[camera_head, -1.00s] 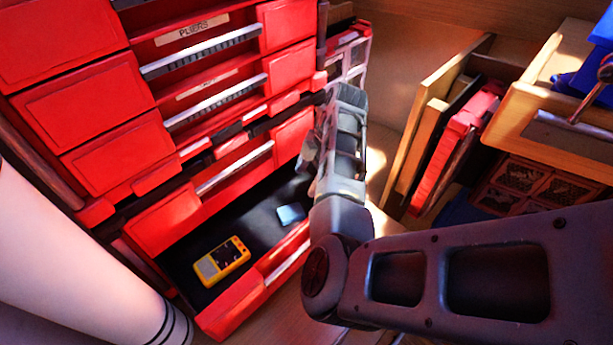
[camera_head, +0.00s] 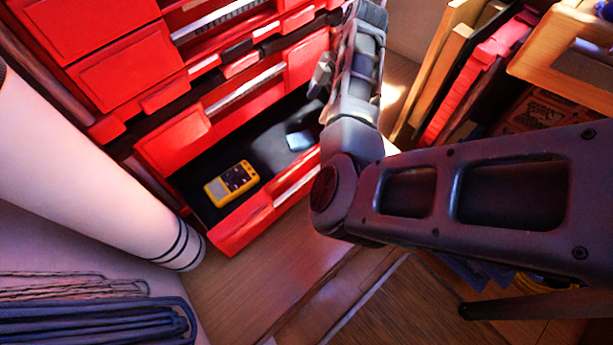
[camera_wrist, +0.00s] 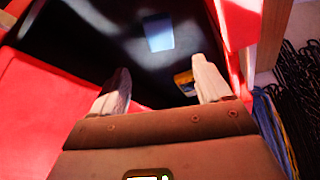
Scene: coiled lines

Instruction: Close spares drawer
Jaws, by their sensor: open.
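An open red drawer (camera_head: 245,225) sticks out at the bottom of the red drawer cabinet (camera_head: 85,40). Its black inside holds a yellow device (camera_head: 232,184) and a small pale blue item (camera_head: 299,140). No label is readable on this drawer. My gripper (camera_head: 322,76) is by the drawer's right end, partly hidden by my own arm. In the wrist view my gripper (camera_wrist: 160,84) has its two fingers apart with nothing held, over the dark drawer inside. The pale blue item (camera_wrist: 159,35) shows ahead, and the yellow device (camera_wrist: 184,80) is partly hidden by the right finger.
A white cylinder (camera_head: 90,165) stands left of the drawer. Coiled blue line (camera_head: 100,325) lies at lower left. Upright boards (camera_head: 437,70) and a wooden box (camera_head: 565,60) stand on the right. Bare wooden surface (camera_head: 250,285) lies before the drawer.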

